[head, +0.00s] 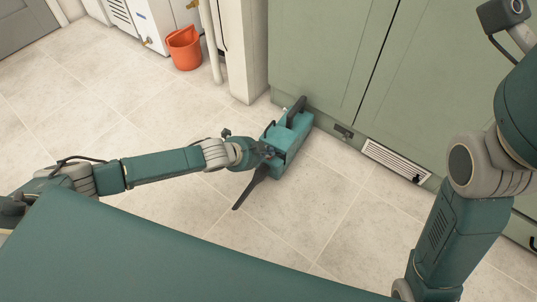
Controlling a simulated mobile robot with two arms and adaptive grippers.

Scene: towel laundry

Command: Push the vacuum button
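The vacuum (299,122) is a small teal unit with a black handle on top. It stands on the tiled floor close to the green cabinets. My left arm reaches across from the left, and my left gripper (268,151) is at the near left side of the vacuum, overlapping it in the picture. I cannot tell whether it touches the vacuum or whether its fingers are open. A dark, flat piece (250,188) extends down toward the floor beside it. The button cannot be made out. My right arm rises at the right, with its gripper out of view.
Green cabinets (330,50) stand behind the vacuum, with a white floor-level vent grille (396,162) to its right. An orange bucket (184,48) is near white appliances and a pipe at the upper left. Tiled floor (110,95) is clear left of the vacuum.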

